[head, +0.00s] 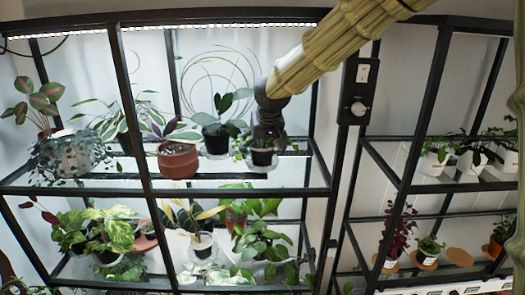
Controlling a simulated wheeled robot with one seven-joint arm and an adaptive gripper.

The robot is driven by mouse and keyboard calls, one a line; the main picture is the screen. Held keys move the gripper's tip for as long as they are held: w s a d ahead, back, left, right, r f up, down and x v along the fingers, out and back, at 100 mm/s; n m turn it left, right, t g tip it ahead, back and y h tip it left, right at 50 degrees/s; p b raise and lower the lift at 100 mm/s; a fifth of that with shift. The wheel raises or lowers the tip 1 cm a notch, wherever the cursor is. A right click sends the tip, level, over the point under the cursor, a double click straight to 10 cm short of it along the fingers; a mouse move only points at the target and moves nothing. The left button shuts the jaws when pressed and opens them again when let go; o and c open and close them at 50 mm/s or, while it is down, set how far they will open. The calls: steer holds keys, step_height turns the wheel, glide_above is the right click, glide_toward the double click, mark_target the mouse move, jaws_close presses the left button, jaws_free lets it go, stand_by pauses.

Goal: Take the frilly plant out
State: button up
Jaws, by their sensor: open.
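My gripper (267,135) reaches down from the top right onto the upper shelf of the left rack. Its dark end is directly over a small plant in a dark pot (263,157), with green leaves spreading at its left side. My gripper hides most of this plant's top, so I cannot tell if its leaves are frilly or if the fingers touch it. The gripper is open. A low, dense green plant (428,246) in a small pot with a pale label stands on the lower shelf of the right rack; its leaves are too small to judge.
A dark-potted plant (216,135) stands close left of my gripper, with a terracotta pot (178,160) further left. A black rack post (313,110) is close on the right. A black control box (358,90) hangs between the racks. The lower left shelf is crowded with plants.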

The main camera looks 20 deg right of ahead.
steer(key=shift+w+f, duration=0.1)
steer(key=shift+a, duration=0.1)
steer(key=c, duration=1.1)
